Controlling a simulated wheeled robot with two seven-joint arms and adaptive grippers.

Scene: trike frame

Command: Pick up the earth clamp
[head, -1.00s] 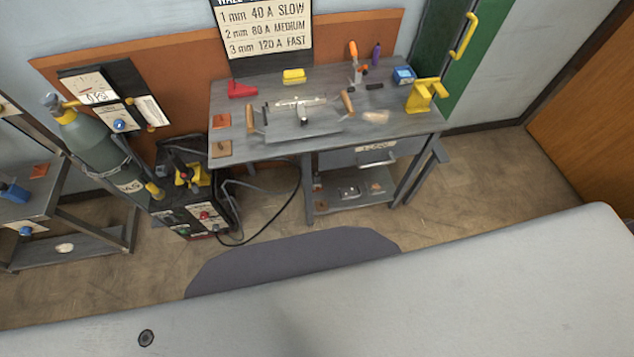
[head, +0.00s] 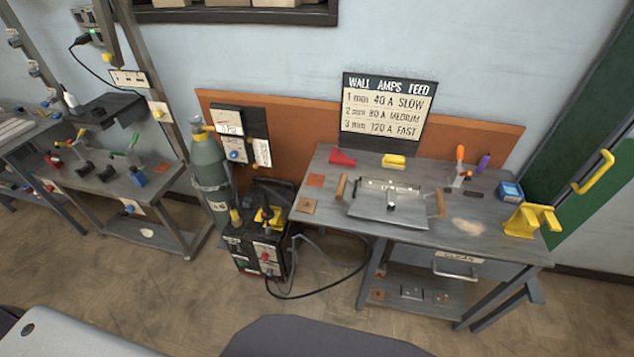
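I cannot tell for sure which thing is the earth clamp. A yellow and black clamp-like object (head: 268,216) sits on top of the black welding machine (head: 258,250), left of the workbench. Its detail is too small to make out. A black cable (head: 318,292) runs from the machine along the floor and up toward the bench. A red wedge-shaped piece (head: 343,158) and a yellow block (head: 394,161) lie at the back of the workbench (head: 340,226). Neither of my grippers is in view.
On the bench are a metal plate fixture (head: 385,206), orange-handled and purple tools, a blue box (head: 510,191) and a yellow stand (head: 530,220) at the right edge. A gas cylinder (head: 206,160) stands behind the machine. A side rack (head: 120,190) is farther left. Floor in front is open.

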